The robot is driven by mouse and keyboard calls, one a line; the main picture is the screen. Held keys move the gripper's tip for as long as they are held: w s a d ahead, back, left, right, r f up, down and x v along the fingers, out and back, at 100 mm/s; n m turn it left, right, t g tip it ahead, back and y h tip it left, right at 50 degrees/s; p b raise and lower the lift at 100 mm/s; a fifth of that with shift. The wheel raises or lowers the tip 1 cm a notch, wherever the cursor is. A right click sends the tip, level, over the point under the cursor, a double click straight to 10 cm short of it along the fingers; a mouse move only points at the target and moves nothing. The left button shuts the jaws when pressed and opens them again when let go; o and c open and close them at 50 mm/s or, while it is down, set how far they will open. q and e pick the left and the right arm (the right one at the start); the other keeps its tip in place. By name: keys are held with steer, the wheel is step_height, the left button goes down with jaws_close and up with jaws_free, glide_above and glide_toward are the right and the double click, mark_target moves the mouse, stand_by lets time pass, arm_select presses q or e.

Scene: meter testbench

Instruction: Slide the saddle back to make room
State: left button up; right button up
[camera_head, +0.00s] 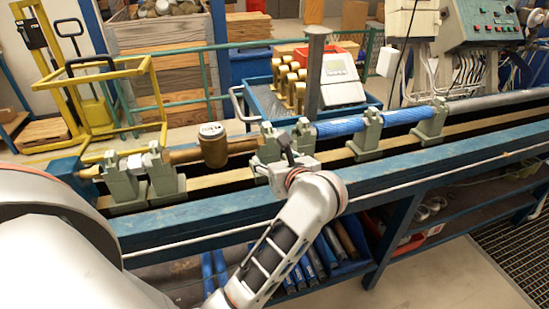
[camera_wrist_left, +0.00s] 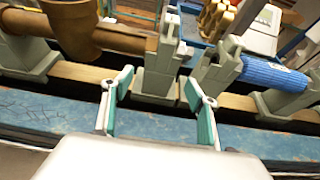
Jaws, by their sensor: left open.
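Grey-green saddles stand along the bench rail. One saddle (camera_wrist_left: 158,62) is between and just beyond the fingers in the left wrist view; it also shows in the head view (camera_head: 268,146), partly hidden by my gripper. A neighbouring saddle (camera_wrist_left: 214,62) stands close on its right, at the end of a blue pipe (camera_wrist_left: 272,76). My left gripper (camera_head: 288,156) is low over the front of the bench; in the left wrist view (camera_wrist_left: 156,84) its green-padded fingers are spread and empty. Contact with the saddle cannot be told. My right gripper is not in view.
A brown pipe with a brass meter (camera_head: 213,145) lies left of the saddle. More saddles (camera_head: 166,180) stand at the left, and others (camera_head: 367,134) hold the blue pipe at the right. Behind the bench is a blue cart (camera_head: 262,98) with brass parts.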

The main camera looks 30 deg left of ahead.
mark_target(267, 153)
arm_select(q)
steer(key=shift+x, duration=3.95)
steer(key=shift+s, duration=0.1)
jaws_close()
